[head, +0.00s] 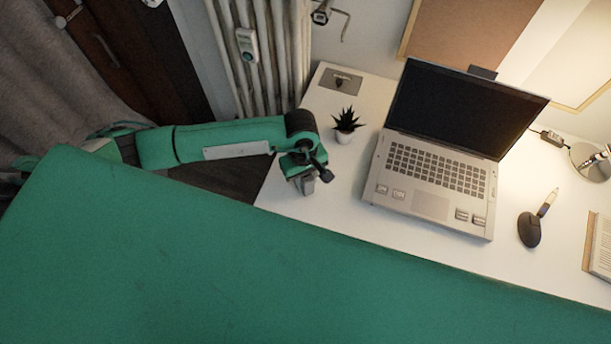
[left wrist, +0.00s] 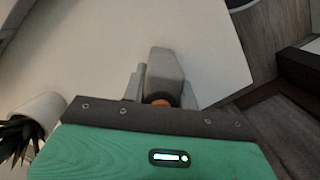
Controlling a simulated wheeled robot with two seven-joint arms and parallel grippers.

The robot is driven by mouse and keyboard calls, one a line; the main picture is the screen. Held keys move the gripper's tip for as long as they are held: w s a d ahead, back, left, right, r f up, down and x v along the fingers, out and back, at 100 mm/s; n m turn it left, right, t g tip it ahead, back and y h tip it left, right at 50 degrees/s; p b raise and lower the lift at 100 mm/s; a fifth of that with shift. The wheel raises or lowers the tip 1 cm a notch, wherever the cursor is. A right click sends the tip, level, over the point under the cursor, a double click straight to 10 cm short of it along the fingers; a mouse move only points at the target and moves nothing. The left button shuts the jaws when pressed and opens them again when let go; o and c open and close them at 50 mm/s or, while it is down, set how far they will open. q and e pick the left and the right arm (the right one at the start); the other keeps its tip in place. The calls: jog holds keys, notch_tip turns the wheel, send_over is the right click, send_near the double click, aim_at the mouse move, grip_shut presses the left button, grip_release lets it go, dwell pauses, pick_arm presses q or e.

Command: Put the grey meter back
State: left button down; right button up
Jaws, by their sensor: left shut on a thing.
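The grey meter (left wrist: 165,68) is a small grey block with an orange part near its lower end. In the left wrist view it sits between the fingers of my left gripper (left wrist: 160,92), which is shut on it. In the head view my left gripper (head: 306,180) is over the front left corner of the white desk (head: 345,204), with a bit of grey showing below it. I cannot tell whether the meter touches the desk. My right gripper is not in view.
A small potted plant (head: 344,134) stands close behind and right of the gripper. A dark grey plate (head: 340,81) lies at the back left corner. An open laptop (head: 432,180) fills the middle; a dark mouse-like holder with a pen (head: 529,230) is right of it.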

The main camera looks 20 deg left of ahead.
pick_arm(q)
jog(key=shift+f, duration=0.15)
jog(key=c, duration=1.1)
grip_release()
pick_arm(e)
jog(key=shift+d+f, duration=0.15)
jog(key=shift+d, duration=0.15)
pick_arm(q)
jog(key=r+b, duration=0.1)
jog(key=r, duration=0.2)
jog(key=r+b, duration=0.1)
jog(key=r, duration=0.3)
jog(key=w+a+r+b, duration=0.1)
jog(key=r, duration=0.3)
jog(key=shift+r, duration=0.65)
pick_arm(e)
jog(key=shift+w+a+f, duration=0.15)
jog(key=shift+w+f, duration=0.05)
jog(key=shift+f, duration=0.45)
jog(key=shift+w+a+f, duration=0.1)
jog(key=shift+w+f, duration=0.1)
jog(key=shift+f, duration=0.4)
